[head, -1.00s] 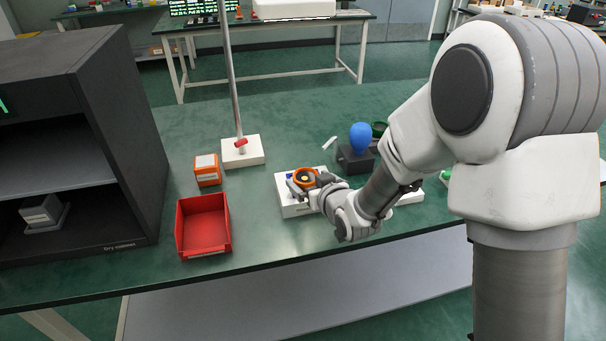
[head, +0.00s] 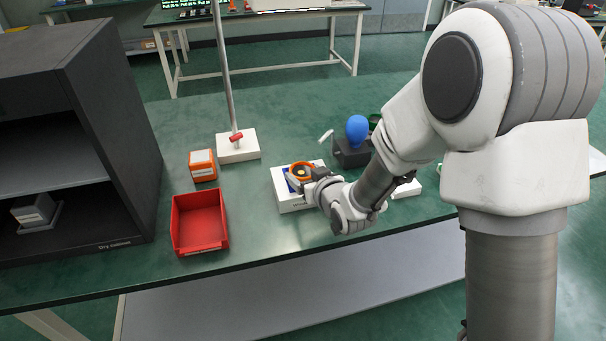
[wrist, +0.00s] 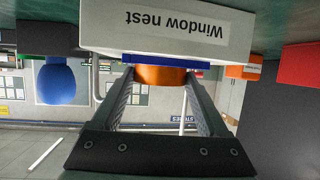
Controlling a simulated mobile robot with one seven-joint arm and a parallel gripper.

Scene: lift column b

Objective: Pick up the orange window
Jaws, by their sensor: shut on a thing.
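The orange window (head: 301,171) is a round orange ring with a dark centre, at the white window nest (head: 293,200) on the green bench. In the wrist view the orange window (wrist: 160,76) lies between my fingertips, against the blue part of the nest (wrist: 190,35); I cannot tell whether it is clear of it. My gripper (head: 308,178) reaches in from the right and is shut on the orange window. The wrist view shows both fingers of my gripper (wrist: 160,80) on its sides. The wrist picture is upside down.
A red bin (head: 200,222) and an orange box (head: 202,165) stand left of the nest. A stand with a white base (head: 238,147) and upright rod is behind. A blue bulb (head: 357,129) on a dark block is at the back right. A dark cabinet (head: 110,120) fills the left.

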